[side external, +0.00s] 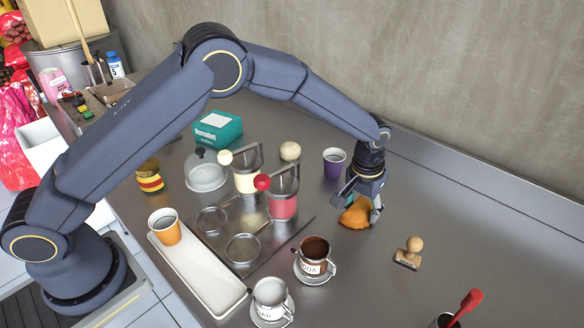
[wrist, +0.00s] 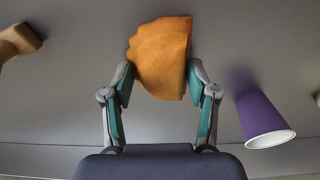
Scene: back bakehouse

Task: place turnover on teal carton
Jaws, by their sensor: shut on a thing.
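The turnover (side external: 356,214) is a golden-orange folded pastry near the back right of the counter. My gripper (side external: 360,207) is shut on it, and in the wrist view the turnover (wrist: 160,58) sits between the two fingers of my gripper (wrist: 160,80). I cannot tell whether the turnover still touches the counter. The teal carton (side external: 217,129) stands upright at the back left of the counter, with a white label on its top. It is well to the left of my gripper and not in the wrist view.
A purple cup (side external: 334,164) stands just left of my gripper; a wooden stamp (side external: 408,252) lies to the right. Counter right of the gripper is mostly clear.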

